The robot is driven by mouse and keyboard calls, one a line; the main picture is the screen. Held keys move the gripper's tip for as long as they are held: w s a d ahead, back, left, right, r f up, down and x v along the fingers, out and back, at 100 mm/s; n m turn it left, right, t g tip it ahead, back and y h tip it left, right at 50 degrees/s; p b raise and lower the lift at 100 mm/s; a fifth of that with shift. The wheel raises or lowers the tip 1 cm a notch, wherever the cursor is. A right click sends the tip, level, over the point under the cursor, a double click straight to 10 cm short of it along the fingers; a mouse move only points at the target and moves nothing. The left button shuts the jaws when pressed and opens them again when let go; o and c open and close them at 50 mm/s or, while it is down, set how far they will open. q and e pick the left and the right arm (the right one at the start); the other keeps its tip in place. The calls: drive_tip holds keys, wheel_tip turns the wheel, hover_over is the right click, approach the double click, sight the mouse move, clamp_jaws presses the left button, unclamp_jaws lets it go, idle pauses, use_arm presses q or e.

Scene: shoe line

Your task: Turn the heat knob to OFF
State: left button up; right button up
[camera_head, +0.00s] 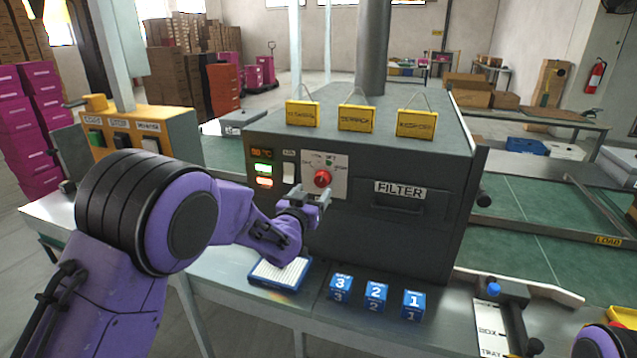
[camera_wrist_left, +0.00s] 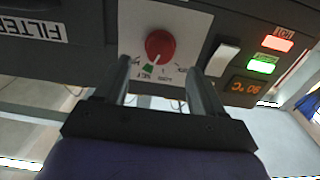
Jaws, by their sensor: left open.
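The round red heat knob (camera_head: 322,178) sits on a white dial plate (camera_head: 338,163) on the front of the dark grey machine. In the left wrist view, the knob (camera_wrist_left: 160,45) appears upside down with the plate, near a small green mark at its lower edge. The dial lettering is too small to read surely. My left gripper (camera_head: 312,194) is open in front of the plate. Its two fingers (camera_wrist_left: 160,72) stand apart on either side just below the knob in the wrist view. I cannot tell whether they touch it. My right gripper is out of view.
A white rocker switch (camera_head: 289,172) and lit displays (camera_head: 263,168) are left of the dial. The FILTER drawer (camera_head: 398,205) is to its right. A blue-edged white pad (camera_head: 280,273) and blue numbered blocks (camera_head: 376,297) lie on the bench below.

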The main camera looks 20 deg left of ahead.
sight(320, 183)
use_arm(q)
drive_tip(key=w+p, duration=0.1)
drive_tip(key=w, duration=0.5)
drive_tip(key=shift+w+d+f, duration=0.1)
drive_tip(key=shift+w, duration=0.15)
drive_tip(key=c, duration=1)
drive_tip(key=shift+c, duration=0.3)
